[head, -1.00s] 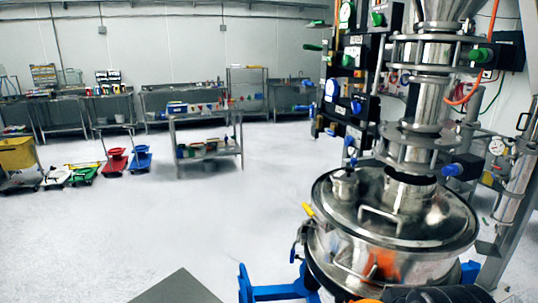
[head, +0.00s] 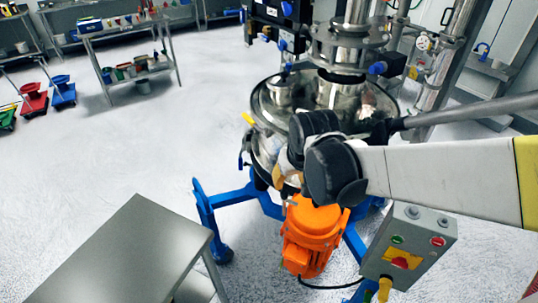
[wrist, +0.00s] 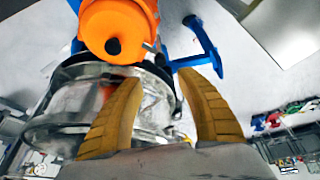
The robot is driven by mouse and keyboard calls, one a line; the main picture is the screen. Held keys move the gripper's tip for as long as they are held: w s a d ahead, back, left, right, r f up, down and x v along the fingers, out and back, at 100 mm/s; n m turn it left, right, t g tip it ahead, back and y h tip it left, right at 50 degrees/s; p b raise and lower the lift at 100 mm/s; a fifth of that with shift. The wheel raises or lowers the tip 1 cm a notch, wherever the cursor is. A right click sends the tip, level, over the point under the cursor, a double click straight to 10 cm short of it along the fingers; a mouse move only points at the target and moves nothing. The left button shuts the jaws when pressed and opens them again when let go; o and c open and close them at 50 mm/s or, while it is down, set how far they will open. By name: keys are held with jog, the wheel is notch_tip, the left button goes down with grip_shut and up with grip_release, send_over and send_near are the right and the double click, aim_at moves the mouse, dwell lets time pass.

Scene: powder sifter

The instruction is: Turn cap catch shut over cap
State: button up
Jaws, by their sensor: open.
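The steel powder sifter (head: 268,105) stands in the middle of the head view, with a round lid. A small capped port (head: 281,92) rises at the lid's left, with a small blue part (head: 288,67) above it. I cannot make out which part is the cap catch or how it is turned. My gripper is partly hidden by my black wrist joints at the sifter's front. In the wrist view my gripper (wrist: 159,78) is open, with two tan fingers apart and nothing seen between them. The sifter's drum (wrist: 75,105) is behind and left of the fingers.
An orange motor (head: 312,228) hangs below the sifter on a blue frame (head: 238,196). A grey control box (head: 410,240) stands at the lower right. A steel table (head: 130,250) is at the lower left. A yellow-tipped handle (head: 248,119) sticks out left of the lid.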

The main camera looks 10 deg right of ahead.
aim_at(285, 192)
jog(key=b+x, duration=0.4)
jog(key=x, duration=0.7)
jog(key=shift+w+f, duration=0.2)
jog(key=shift+f, duration=0.05)
grip_shut()
